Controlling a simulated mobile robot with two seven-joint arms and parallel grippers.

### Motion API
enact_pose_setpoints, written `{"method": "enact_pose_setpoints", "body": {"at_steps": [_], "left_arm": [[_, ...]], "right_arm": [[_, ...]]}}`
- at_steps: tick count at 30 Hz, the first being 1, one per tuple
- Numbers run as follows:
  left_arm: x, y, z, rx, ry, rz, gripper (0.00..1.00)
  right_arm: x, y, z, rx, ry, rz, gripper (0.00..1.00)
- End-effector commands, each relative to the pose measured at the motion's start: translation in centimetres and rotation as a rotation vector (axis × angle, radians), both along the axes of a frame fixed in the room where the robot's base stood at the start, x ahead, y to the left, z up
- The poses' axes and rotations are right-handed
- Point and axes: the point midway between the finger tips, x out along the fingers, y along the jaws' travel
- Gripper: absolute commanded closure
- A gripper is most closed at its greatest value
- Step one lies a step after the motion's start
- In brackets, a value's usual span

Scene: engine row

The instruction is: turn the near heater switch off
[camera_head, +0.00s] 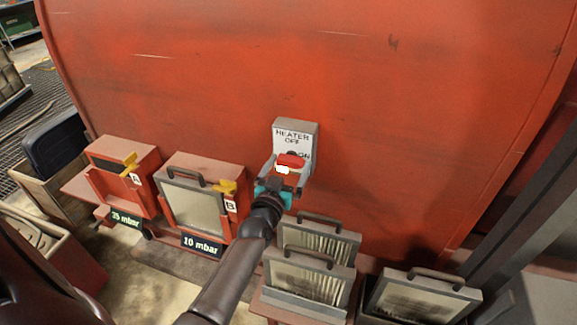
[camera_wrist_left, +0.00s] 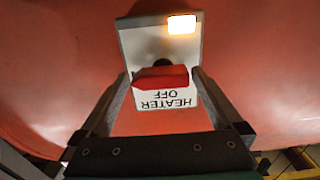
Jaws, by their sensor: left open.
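The heater switch (camera_head: 310,132) is a grey box with a white plate on the red tank wall. Its plate reads HEATER OFF at the top, with ON lower at the right, beside the red handle (camera_head: 291,161). A lit lamp (camera_head: 283,170) shows below the handle. In the left wrist view the switch plate (camera_wrist_left: 166,99) is upside down and the lamp (camera_wrist_left: 182,24) glows. My left gripper (camera_head: 284,176) is open in front of the switch. In the left wrist view the red handle (camera_wrist_left: 160,78) lies between its fingers; I cannot tell whether they touch it. My right gripper is not in view.
Two red filter boxes with yellow levers, A (camera_head: 130,160) and B (camera_head: 226,187), stand left of my arm. Several grey panels with handles (camera_head: 316,238) stand below and right. The tank wall (camera_head: 430,120) right of the switch is clear.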

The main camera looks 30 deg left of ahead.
Motion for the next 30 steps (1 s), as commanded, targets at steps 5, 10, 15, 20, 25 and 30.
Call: {"method": "enact_pose_setpoints", "body": {"at_steps": [5, 10, 15, 20, 25, 30], "left_arm": [[0.03, 0.0, -0.01, 0.0, 0.0, 0.0, 0.0], [0.02, -0.01, -0.01, 0.0, 0.0, 0.0, 0.12], [0.01, -0.01, -0.01, -0.001, 0.0, 0.0, 0.31], [0.0, 0.0, -0.01, -0.001, 0.0, 0.0, 0.49], [-0.01, 0.0, -0.02, -0.001, 0.0, 0.0, 0.69], [-0.01, 0.0, -0.01, -0.008, -0.002, 0.0, 0.69]], "right_arm": [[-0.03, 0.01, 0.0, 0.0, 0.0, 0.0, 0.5], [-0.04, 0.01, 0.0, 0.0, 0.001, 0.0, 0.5], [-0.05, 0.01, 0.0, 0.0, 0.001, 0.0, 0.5], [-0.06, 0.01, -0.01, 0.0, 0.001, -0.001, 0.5], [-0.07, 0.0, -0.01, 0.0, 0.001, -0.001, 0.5], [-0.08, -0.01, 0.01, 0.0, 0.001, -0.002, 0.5]]}}
